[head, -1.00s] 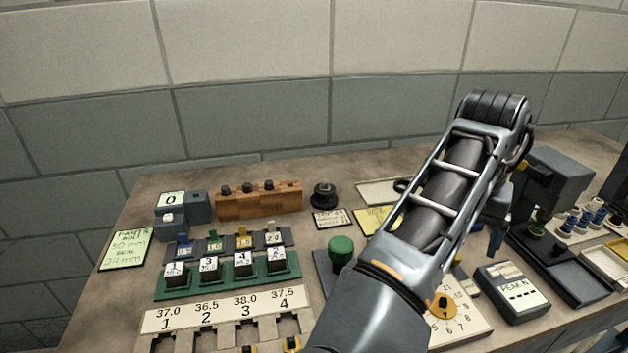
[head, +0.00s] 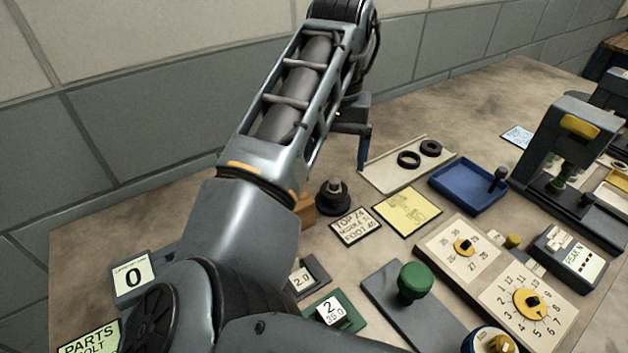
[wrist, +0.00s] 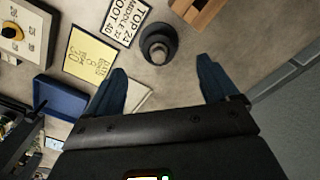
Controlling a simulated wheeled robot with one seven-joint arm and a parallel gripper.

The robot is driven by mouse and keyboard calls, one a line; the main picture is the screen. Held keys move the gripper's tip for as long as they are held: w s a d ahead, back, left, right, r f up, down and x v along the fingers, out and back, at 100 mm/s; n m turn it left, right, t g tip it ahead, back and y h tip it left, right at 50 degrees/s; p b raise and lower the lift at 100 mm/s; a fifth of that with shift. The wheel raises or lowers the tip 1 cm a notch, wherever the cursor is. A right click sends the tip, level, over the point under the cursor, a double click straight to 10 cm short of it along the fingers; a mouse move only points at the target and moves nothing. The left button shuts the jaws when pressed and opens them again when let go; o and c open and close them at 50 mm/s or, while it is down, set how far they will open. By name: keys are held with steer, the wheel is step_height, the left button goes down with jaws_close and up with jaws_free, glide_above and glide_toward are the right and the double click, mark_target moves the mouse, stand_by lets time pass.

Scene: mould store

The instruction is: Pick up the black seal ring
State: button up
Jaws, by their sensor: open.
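Two black rings lie flat on a pale tray (head: 385,178) in the head view, a thinner ring (head: 408,167) on the left and a thicker ring (head: 430,156) on the right. I cannot tell from their looks which is the seal ring. My gripper (head: 363,160) is just left of the tray, above the table, with one blue finger showing. In the wrist view my gripper (wrist: 162,72) has its fingers wide apart and nothing between them. A strip of the tray (wrist: 141,97) shows by the left finger; the rings are hidden there.
A dark round post (head: 334,198) stands near the tray, with a yellow note (head: 407,211) and a white card (head: 355,226) beside it. A blue tray (head: 465,190) lies to the right, then a press (head: 565,150). Bare table lies behind the pale tray.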

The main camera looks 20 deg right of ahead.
mark_target(334, 183)
steer(key=shift+d+f+p, duration=0.15)
steer(key=shift+f+p, duration=0.4)
steer(key=shift+f, duration=3.25)
steer(key=c, duration=1.2)
steer(key=shift+r, duration=0.1)
